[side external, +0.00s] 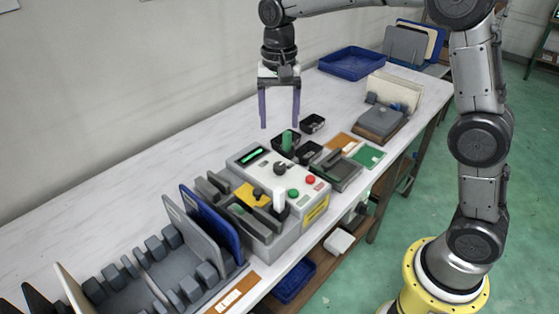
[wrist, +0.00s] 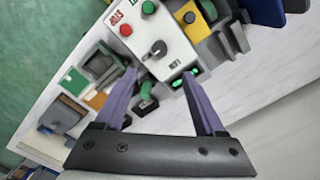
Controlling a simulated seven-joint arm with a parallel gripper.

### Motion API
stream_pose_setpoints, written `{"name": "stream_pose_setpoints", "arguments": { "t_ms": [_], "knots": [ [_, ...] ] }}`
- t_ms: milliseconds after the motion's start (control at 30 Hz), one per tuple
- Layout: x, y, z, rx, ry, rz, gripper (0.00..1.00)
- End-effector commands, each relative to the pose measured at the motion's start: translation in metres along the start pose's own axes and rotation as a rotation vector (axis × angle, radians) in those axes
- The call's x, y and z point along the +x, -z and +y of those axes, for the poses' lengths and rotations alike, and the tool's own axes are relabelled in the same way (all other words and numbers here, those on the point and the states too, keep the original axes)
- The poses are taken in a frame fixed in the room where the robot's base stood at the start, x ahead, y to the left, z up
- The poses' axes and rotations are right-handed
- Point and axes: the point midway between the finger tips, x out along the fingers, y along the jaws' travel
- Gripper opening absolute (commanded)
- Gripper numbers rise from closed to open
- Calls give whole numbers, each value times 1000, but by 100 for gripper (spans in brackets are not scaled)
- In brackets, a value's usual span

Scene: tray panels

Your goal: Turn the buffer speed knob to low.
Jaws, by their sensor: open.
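The knob (side external: 280,168) is dark and round, on the pale sloped top of a control box (side external: 317,213). It also shows in the wrist view (wrist: 158,48), with a small light mark; its setting label is too small to read. A red button (side external: 310,180), a green button (side external: 293,193) and a lit green display (side external: 252,155) share the panel. My gripper (side external: 280,124) is open and empty, with its two purple fingers pointing down, above and apart from the panel. In the wrist view the knob lies beyond the fingertips (wrist: 162,74).
A green-handled item (side external: 287,140) stands by small black bins (side external: 312,123) behind the box. A yellow part (side external: 251,196) and grey blocks sit left of the panel, near upright blue and grey plates (side external: 213,218). The white bench along the wall (side external: 150,180) is clear.

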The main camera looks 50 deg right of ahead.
Motion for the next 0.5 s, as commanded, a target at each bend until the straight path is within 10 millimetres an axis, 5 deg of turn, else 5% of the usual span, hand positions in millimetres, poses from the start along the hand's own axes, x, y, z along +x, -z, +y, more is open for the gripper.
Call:
{"name": "stream_pose_setpoints", "arguments": {
  "t_ms": [500],
  "knots": [
    [95, -1, 1, -1, -3, -3, 72]
  ]
}}
